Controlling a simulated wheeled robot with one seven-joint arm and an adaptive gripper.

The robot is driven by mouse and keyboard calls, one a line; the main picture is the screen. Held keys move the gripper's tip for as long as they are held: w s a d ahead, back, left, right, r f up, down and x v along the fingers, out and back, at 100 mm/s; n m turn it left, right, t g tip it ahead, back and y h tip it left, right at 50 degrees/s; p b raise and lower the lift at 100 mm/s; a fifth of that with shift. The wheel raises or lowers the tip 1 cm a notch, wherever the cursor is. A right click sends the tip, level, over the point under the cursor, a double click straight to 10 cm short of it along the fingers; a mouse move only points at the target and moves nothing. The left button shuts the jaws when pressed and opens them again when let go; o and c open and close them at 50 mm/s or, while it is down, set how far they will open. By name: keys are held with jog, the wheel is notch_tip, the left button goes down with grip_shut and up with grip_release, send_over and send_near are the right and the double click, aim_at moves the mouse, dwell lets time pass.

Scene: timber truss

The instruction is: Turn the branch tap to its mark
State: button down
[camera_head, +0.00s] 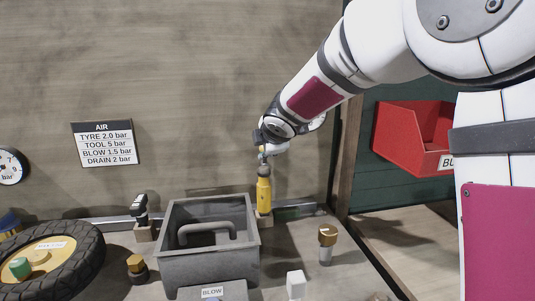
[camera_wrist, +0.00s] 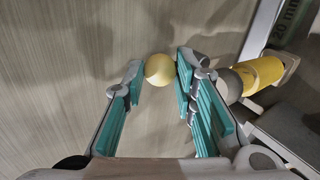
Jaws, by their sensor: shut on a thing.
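My gripper (camera_head: 264,148) is at the back wall, just above an upright yellow cylinder with a grey top (camera_head: 264,192). In the wrist view its teal-padded fingers (camera_wrist: 160,72) are shut on a pale yellow ball-shaped knob (camera_wrist: 160,69), held between the fingertips. The knob appears to be the tap's handle end; its stem and the tap body are hidden or cannot be made out. The yellow cylinder also shows in the wrist view (camera_wrist: 264,73), to the right of the fingers and apart from them. I cannot make out the tap's mark.
A grey open bin (camera_head: 208,265) stands on the bench in front of the wall. A black wheel (camera_head: 82,262) lies at left, a red bin (camera_head: 395,135) hangs at right. A brass-topped fitting (camera_head: 327,240) and a white block (camera_head: 296,284) stand right of the grey bin.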

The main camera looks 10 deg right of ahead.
jog(key=shift+s+f, duration=0.1)
jog(key=shift+f, duration=0.1)
dwell(0.3)
jog(key=c, duration=1.6)
grip_release()
jog(key=shift+o, duration=0.2)
jog(key=shift+r, duration=0.1)
jog(key=v, duration=1.2)
jog(key=shift+a, duration=0.15)
